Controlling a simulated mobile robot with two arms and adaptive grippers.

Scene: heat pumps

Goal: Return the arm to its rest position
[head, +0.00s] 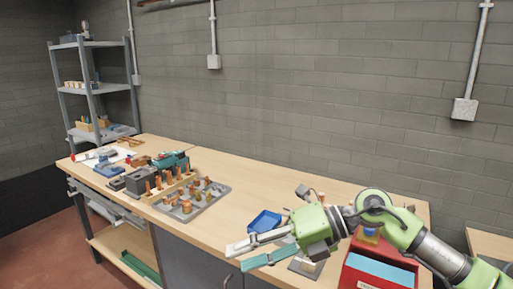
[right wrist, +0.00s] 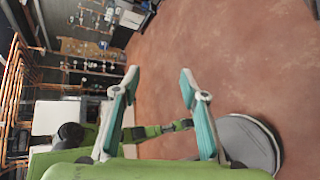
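My right arm (head: 430,255), green and grey, comes in from the right of the head view and reaches left over the workbench. My right gripper (head: 243,257) is at its end, above the front part of the bench, with its fingers pointing left. In the right wrist view, the gripper (right wrist: 160,74) has its two fingers wide apart with nothing between them, and red floor shows beyond. My left gripper is in neither view.
The workbench (head: 285,175) holds a blue tray (head: 265,221), a red bin (head: 352,275) under my arm, and a grey tray (head: 217,197) of copper fittings. A shelf rack (head: 92,88) stands at the back left. The bench's back middle is clear.

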